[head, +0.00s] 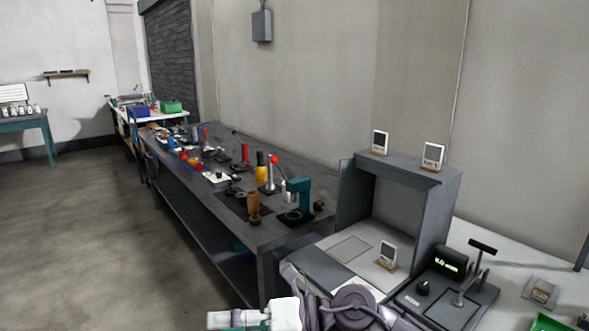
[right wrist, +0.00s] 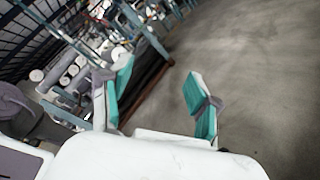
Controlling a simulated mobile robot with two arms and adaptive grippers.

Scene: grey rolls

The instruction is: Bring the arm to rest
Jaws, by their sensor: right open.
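My right gripper (head: 222,319) shows at the bottom edge of the head view, with its white body and teal fingers pointing left, beside the front of the long dark bench. In the right wrist view its two teal fingers (right wrist: 157,82) stand wide apart, with nothing between them but bare floor and a bench leg behind. The gripper is open and empty. Part of my purple-grey arm (head: 355,305) shows next to it, its lower part cut off by the frame. My left gripper is in neither view.
The long dark bench (head: 290,236) carries tools and small colored items. A grey open-fronted booth (head: 447,205) with small white devices stands on a pale table at right. In the right wrist view, grey rolls (right wrist: 73,70) lie on a rack at left. The floor (head: 80,235) at left is clear.

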